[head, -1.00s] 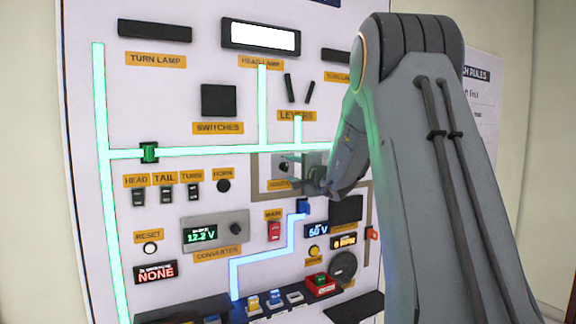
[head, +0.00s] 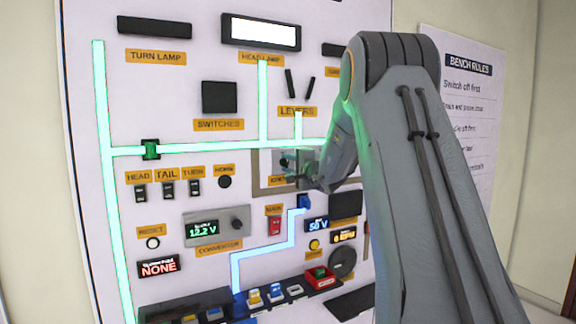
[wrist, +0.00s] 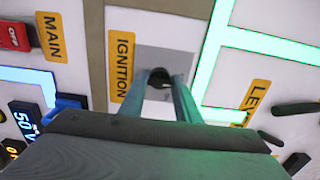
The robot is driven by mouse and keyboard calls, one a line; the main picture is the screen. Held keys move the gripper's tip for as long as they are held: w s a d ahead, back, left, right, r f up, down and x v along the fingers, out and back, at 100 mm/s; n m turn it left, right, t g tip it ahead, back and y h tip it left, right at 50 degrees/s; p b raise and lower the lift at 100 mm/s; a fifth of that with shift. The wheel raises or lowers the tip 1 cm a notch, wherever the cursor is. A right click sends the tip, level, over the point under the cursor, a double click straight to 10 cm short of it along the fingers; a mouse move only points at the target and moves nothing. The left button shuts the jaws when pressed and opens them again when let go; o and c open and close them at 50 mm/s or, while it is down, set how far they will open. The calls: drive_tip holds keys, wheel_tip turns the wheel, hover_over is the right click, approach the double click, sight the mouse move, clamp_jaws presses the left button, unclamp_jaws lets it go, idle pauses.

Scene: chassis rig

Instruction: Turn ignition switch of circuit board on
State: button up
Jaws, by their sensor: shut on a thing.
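The circuit board (head: 85,200) is a white upright panel with labelled parts and glowing green and blue lines. The ignition switch (wrist: 158,76) is a small black knob on a grey plate (wrist: 183,62), beside the orange IGNITION label (wrist: 122,66) in the wrist view. My gripper (wrist: 163,84) has its two fingers on either side of the knob and is shut on it. In the head view my gripper (head: 290,166) is at the ignition plate, and it hides most of the switch.
The red MAIN switch (head: 274,226) is below left of the ignition, and the levers (head: 300,87) are above. Several coloured parts lie on the ledge (head: 185,304) at the bottom. A bench rules sheet (head: 470,110) hangs on the wall at right.

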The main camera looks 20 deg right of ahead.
drive_tip(key=shift+f+m+b, duration=0.15)
drive_tip(key=shift+m+b, duration=0.25)
drive_tip(key=shift+b, duration=0.55)
drive_tip(key=m+b, duration=0.1)
drive_tip(key=b, duration=0.2)
drive_tip(key=shift+f+m+b, duration=0.1)
drive_tip(key=shift+m+b, duration=0.2)
drive_tip(key=shift+m, duration=0.1)
drive_tip(key=m+b, duration=0.3)
drive_tip(key=b, duration=0.1)
drive_tip(key=shift+b, duration=0.4)
drive_tip(key=m+b, duration=0.3)
drive_tip(key=shift+m, duration=0.3)
drive_tip(key=shift+r+m+b, duration=0.2)
drive_tip(key=shift+m+b, duration=0.55)
drive_tip(key=shift+m, duration=0.55)
drive_tip(key=o, duration=1)
